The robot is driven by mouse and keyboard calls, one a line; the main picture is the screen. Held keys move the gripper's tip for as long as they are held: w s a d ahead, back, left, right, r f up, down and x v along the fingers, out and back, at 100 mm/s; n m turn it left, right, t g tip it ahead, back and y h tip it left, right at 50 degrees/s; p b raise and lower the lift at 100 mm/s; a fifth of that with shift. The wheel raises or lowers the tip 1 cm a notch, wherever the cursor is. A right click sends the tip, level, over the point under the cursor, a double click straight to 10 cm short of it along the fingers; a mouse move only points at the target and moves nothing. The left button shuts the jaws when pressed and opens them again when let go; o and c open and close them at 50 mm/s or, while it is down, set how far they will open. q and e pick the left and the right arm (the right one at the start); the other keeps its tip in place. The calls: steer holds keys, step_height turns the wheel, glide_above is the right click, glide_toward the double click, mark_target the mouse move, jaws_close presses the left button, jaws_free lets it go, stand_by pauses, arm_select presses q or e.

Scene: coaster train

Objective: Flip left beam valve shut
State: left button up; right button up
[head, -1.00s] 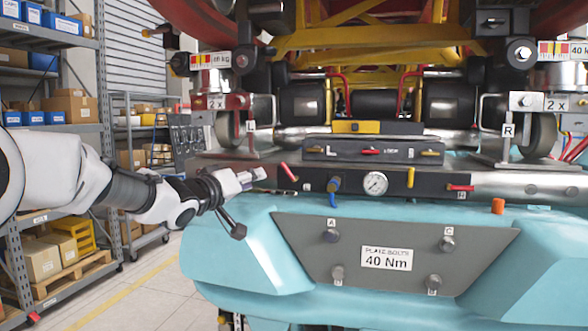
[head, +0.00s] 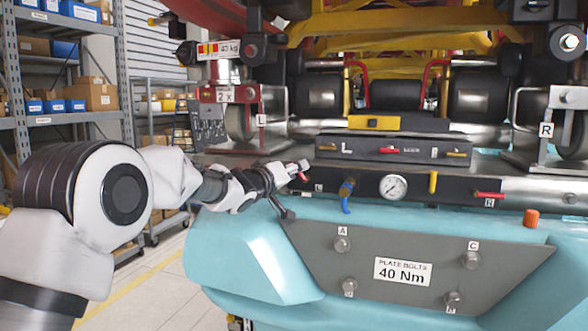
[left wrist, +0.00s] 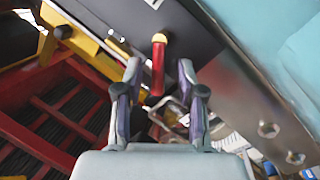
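The left beam valve's red lever (head: 305,178) sits at the left end of the dark beam, partly hidden behind my left gripper in the head view. In the left wrist view the red lever (left wrist: 158,72), with a yellow-orange end, stands out just ahead of and between the fingertips. My left gripper (head: 298,168) is open in the wrist view (left wrist: 159,72), one finger on each side of the lever's line, with visible gaps. It does not clearly touch the lever. My right gripper is in neither view.
The beam also carries a blue-handled valve (head: 346,188), a pressure gauge (head: 393,187), an upright yellow lever (head: 433,182) and a horizontal red lever (head: 489,195) at the right. A dark lever box (head: 395,149) sits above. The teal body (head: 240,245) lies below.

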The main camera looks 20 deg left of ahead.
arm_select(q)
steer(key=shift+s+a+r, duration=0.1)
steer(key=shift+s+r, duration=0.05)
steer(key=shift+s, duration=0.1)
steer(key=shift+c, duration=1)
steer(key=shift+s, duration=0.15)
jaws_close()
steer(key=shift+r, duration=0.1)
